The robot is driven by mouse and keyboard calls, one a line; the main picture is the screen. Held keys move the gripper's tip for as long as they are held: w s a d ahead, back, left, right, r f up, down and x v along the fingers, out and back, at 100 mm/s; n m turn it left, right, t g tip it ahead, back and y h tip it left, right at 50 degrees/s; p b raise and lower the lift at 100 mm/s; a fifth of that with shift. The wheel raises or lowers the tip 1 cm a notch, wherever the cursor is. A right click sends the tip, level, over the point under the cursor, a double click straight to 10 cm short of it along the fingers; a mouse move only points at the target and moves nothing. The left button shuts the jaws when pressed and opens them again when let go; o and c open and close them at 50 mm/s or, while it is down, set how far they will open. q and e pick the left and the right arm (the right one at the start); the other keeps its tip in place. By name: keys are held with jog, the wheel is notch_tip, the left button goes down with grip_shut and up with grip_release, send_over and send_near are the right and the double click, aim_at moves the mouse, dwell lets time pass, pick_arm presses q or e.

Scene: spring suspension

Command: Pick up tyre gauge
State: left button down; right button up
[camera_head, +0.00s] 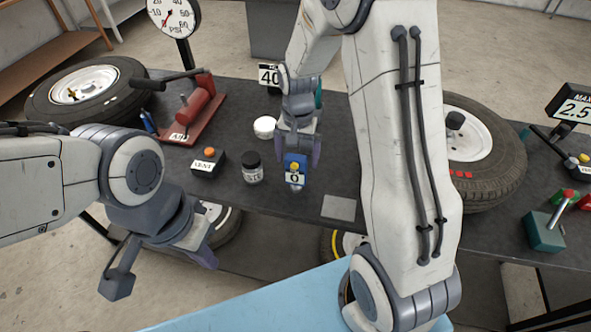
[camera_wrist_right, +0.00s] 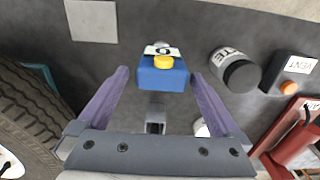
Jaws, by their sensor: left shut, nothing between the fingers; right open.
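The tyre gauge (camera_head: 295,168) is a small blue block with a yellow button and a white display reading 0. It stands near the front edge of the dark workbench. In the right wrist view the gauge (camera_wrist_right: 163,76) appears between the fingertips of my right gripper (camera_wrist_right: 159,78), with a gap on each side. In the head view my right gripper (camera_head: 297,160) points down around the gauge, open; its arm hides part of the bench. My left gripper (camera_head: 206,258) is shut and empty in front of the bench, left of the gauge.
A dark-lidded jar (camera_head: 252,168) and a VENT box (camera_head: 208,161) stand left of the gauge. A white round lid (camera_head: 265,127) lies behind the jar. A grey square plate (camera_head: 339,207) lies to the right. Tyres (camera_head: 86,95) lie at both sides, with a red pump (camera_head: 195,108) at left.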

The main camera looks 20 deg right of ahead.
aim_at(296, 174)
jog(key=shift+s+a+f+p, duration=0.15)
jog(key=shift+f+p, duration=0.2)
jog(key=shift+f, duration=1.4)
jog(key=shift+w+a+f+p, duration=0.1)
jog(key=shift+f+p, duration=0.25)
jog(key=shift+f, duration=1.35)
jog(key=c, duration=1.4)
